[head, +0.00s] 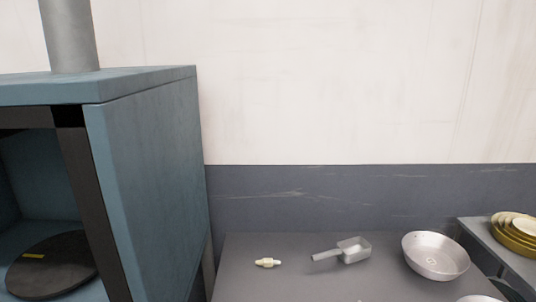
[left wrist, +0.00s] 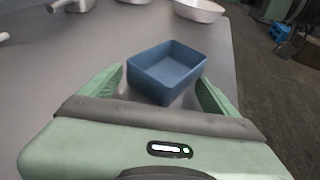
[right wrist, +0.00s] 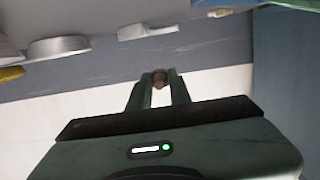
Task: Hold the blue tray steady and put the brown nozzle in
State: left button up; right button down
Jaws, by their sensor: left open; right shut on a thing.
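The blue tray (left wrist: 166,72) sits on the grey table in the left wrist view, just ahead of and partly between my left fingers. My left gripper (left wrist: 160,88) is open, one finger on each side of the tray's near end. I cannot tell whether they touch it. The brown nozzle (right wrist: 160,79) shows in the right wrist view between the fingertips of my right gripper (right wrist: 159,84), which is shut on it. Most of the nozzle is hidden by the fingers. Neither gripper, the tray nor the brown nozzle shows in the head view.
The grey table (head: 300,285) carries a small cream piece (head: 267,262), a grey scoop (head: 345,251) and a metal pan (head: 435,256). Brass bowls (head: 514,236) stand at the right. A tall blue cabinet (head: 150,180) holding a dark round plate (head: 52,268) stands at the left.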

pick_arm(q)
jog(key=shift+x, duration=0.9)
jog(key=c, duration=0.9)
